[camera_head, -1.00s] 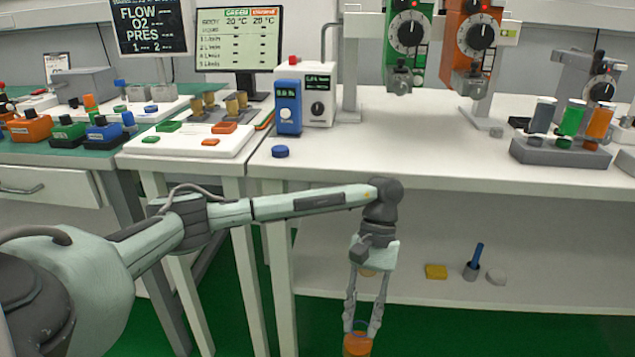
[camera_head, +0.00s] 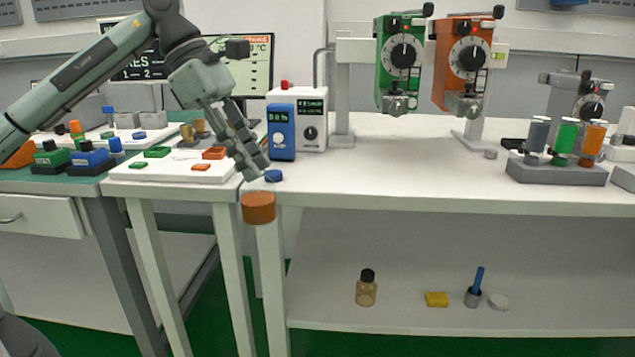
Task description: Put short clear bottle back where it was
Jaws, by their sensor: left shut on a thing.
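My left gripper (camera_head: 257,172) comes in from the upper left, tilted down, its fingers close together. Just below the fingertips hangs the short clear bottle (camera_head: 258,208), of which mainly an orange lower part shows. Its clear upper part is hard to make out. It shows in front of the left front corner of the white table (camera_head: 400,190), apparently held in the air. How the fingers close on it is partly hidden. My right gripper is not in view.
A blue cap (camera_head: 273,175) lies on the table before a blue meter (camera_head: 281,132). A black-capped bottle (camera_head: 366,288), a yellow block (camera_head: 437,299) and a grey cup (camera_head: 473,297) stand on the lower shelf (camera_head: 400,317). The middle of the tabletop is clear.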

